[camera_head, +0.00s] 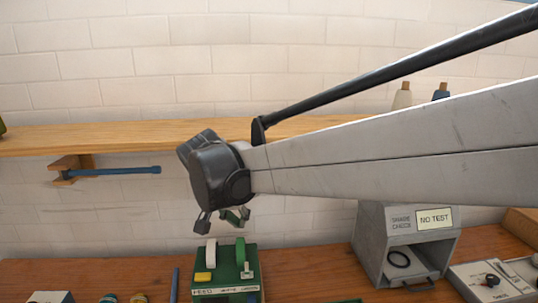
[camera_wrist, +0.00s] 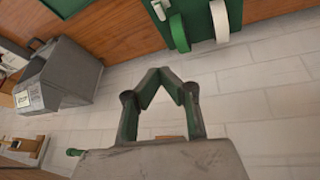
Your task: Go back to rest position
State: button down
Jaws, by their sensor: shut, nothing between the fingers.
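My gripper (camera_head: 222,221) hangs below the dark wrist joint in the head view, partly covered by it. It is in the air in front of the white brick wall, above the green winding device (camera_head: 238,269) on the table. In the wrist view my gripper (camera_wrist: 162,73) has its green-lined fingers bent in with their tips together, and nothing is held. The green device shows at the top of the wrist view (camera_wrist: 200,22), apart from the fingers.
A wooden shelf (camera_head: 110,137) spans the wall with two yarn cones at right. A blue rod (camera_head: 118,171) sticks out from a wooden bracket below it. A grey shade-check box (camera_head: 372,238) stands on the wooden table (camera_head: 310,270), with small instruments at right.

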jog(key=s+d+n+y+b, duration=0.1)
jog(key=s+d, duration=0.4)
jog(key=d, duration=0.4)
jog(key=s+d+y+b, duration=0.1)
jog(key=s+d, duration=0.4)
jog(key=d, duration=0.4)
jog(key=s+d+f+t, duration=0.1)
jog(key=s+d+f, duration=0.2)
jog(key=s+d, duration=0.2)
jog(key=s+d+f+t+b, duration=0.1)
jog(key=s+d+f, duration=0.3)
jog(key=s, duration=0.4)
jog(key=shift+d+n, duration=0.4)
jog(key=shift+d, duration=0.1)
